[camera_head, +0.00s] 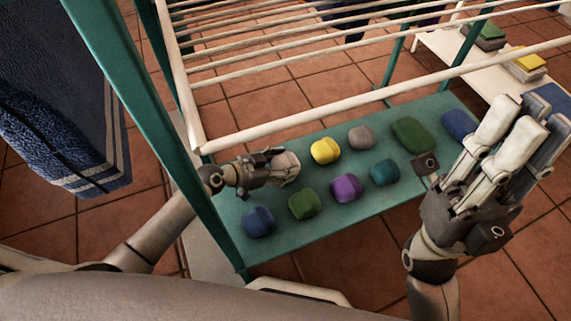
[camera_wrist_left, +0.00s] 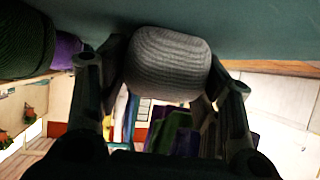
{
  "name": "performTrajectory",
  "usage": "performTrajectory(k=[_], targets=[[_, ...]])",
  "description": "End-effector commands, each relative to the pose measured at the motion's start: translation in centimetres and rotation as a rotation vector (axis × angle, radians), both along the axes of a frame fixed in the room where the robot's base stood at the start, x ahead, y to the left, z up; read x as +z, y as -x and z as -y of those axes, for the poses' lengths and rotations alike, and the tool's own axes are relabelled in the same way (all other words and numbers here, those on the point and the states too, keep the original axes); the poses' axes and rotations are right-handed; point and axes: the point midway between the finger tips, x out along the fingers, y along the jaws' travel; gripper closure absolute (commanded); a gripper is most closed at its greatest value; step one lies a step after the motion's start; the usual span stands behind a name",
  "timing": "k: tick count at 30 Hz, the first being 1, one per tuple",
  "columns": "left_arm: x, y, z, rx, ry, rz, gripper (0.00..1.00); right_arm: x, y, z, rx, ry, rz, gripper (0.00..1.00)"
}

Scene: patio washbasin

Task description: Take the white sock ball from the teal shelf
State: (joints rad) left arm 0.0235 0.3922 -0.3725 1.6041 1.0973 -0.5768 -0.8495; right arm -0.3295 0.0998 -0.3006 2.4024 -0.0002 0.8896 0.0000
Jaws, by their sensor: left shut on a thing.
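The white sock ball (camera_head: 288,162) is on the left part of the teal shelf (camera_head: 270,250). My left gripper (camera_head: 275,168) is shut around it, reaching in from the left past the teal post. In the left wrist view the ribbed ball (camera_wrist_left: 168,62) looks grey in shade, with a finger on each side. It is close to the teal surface; I cannot tell whether it touches. My right gripper (camera_head: 470,160) is open and empty, above the right end of the shelf.
Several other sock balls share the shelf, including yellow (camera_head: 325,151), grey (camera_head: 361,137), green (camera_head: 304,203), purple (camera_head: 346,188) and blue (camera_head: 258,222). White rack bars (camera_head: 350,97) run above. A blue towel (camera_head: 60,95) hangs left of the teal post (camera_head: 150,110).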

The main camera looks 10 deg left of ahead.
Motion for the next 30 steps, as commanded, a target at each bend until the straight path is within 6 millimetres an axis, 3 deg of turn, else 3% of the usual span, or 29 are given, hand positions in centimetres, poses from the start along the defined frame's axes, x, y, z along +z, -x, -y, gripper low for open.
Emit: performTrajectory(k=[3,13,23,24,30], targets=[[0.0,0.0,0.0,0.001,0.0,0.0,0.65,0.0,0.0,0.0,0.0,-0.001,0.0,0.83],[0.5,0.0,0.0,0.001,0.0,0.0,0.65,0.3,0.0,0.0,0.0,-0.002,-0.002,0.83],[4.3,0.0,0.0,-0.001,0.0,0.003,0.65,2.2,0.1,0.1,-0.001,-0.004,-0.018,0.83],[3.5,0.8,-0.8,-0.001,-0.005,-0.003,0.65,1.8,0.1,0.1,-0.001,-0.003,-0.019,0.83],[3.3,4.1,-4.1,-0.001,-0.006,-0.004,0.65,1.7,0.0,0.1,-0.002,-0.003,-0.022,0.83]])
